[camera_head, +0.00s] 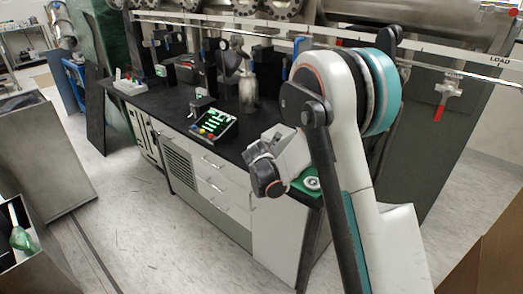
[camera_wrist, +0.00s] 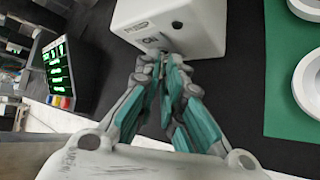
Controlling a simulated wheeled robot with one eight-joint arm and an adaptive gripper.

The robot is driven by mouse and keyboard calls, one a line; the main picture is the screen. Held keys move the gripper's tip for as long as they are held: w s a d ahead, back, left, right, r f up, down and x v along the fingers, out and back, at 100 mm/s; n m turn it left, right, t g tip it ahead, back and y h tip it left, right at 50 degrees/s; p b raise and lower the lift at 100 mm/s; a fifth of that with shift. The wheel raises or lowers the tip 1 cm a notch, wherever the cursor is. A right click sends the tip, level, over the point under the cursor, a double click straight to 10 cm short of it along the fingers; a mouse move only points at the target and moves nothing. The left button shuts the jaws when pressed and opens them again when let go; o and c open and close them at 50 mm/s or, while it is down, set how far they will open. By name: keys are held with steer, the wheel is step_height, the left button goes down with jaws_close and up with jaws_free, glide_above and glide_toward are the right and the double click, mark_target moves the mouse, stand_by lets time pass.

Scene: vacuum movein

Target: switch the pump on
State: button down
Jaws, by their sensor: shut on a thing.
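The pump's control box (camera_wrist: 190,22) is a white box at the top of the wrist view, on a black worktop (camera_wrist: 237,110). In the head view my arm's end is over the near right end of the bench, and the gripper's fingers are hidden there.
A tilted panel with green lit readouts (camera_head: 213,123) stands on the bench; it also shows in the wrist view (camera_wrist: 60,65). A green mat (camera_wrist: 290,75) with white rings lies right of the box. Steel chambers and pipes run behind. A red-handled valve (camera_head: 439,112) hangs at right.

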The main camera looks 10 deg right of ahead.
steer(key=shift+r, duration=0.1)
stand_by(0.3)
steer(key=c, duration=2)
jaws_free()
steer(key=shift+d, duration=0.1)
steer(key=shift+s+r, duration=0.1)
steer(key=v, duration=1.1)
steer(key=shift+s+r, duration=0.25)
steer(key=shift+r, duration=0.1)
